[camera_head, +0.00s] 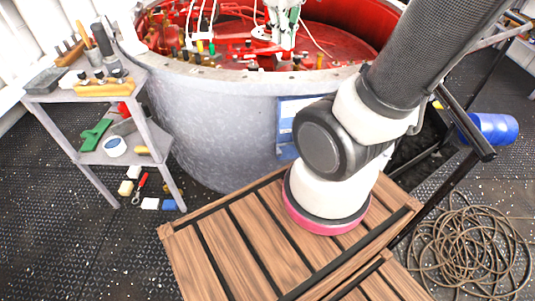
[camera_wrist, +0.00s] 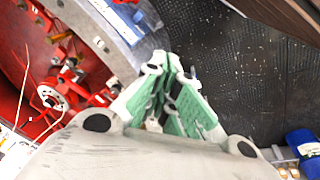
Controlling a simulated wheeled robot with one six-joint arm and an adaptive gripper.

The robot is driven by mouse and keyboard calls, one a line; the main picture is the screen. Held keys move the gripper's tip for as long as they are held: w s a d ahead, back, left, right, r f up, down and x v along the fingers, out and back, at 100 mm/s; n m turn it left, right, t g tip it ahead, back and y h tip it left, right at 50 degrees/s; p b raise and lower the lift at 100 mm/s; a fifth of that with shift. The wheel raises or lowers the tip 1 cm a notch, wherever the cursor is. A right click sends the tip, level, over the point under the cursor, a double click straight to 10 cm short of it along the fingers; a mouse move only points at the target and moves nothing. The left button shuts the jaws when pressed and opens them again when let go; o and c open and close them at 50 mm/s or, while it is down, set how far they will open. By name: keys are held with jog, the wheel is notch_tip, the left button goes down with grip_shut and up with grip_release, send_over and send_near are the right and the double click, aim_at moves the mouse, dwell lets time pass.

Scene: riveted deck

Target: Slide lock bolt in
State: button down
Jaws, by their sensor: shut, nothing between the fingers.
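I cannot make out the lock bolt with certainty in either view. The large grey drum (camera_head: 225,115) has a red interior (camera_head: 335,30) with several small fittings around its inside edge. My gripper (camera_head: 284,40), white with green fingers, shows over the drum at the top of the head view, partly cut off. In the wrist view my gripper (camera_wrist: 172,64) has its green fingers together at the tips with nothing between them. The drum's grey rim (camera_wrist: 95,20) and red inside (camera_wrist: 30,70) lie to its left there. A white round fitting (camera_wrist: 48,97) sits inside the red area.
A grey tool stand (camera_head: 150,155) with tools on it stands left of the drum. A wooden slatted platform (camera_head: 225,250) is in front. A coiled hose (camera_head: 465,250) and a blue cylinder (camera_head: 492,128) lie at right. Dark studded floor (camera_head: 85,245) is open at front left.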

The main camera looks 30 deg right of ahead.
jog(key=w+a+f+n+g+h, duration=0.35)
jog(key=w+f+n, duration=0.25)
jog(key=w+f, duration=0.9)
jog(key=s+a+f+n+h, duration=0.1)
jog(key=a+f+n, duration=0.1)
jog(key=f, duration=1.1)
jog(key=s+a+f+n+g+h, duration=0.1)
jog(key=a+f+n+h, duration=0.1)
jog(key=f, duration=1.1)
jog(key=shift+s+a+f+n, duration=0.15)
jog(key=shift+a+f+n, duration=0.25)
jog(key=shift+n, duration=0.7)
jog(key=d+r+x, duration=0.1)
jog(key=x, duration=1.2)
jog(key=shift+s+d+r, duration=0.3)
jog(key=shift+s+d, duration=0.05)
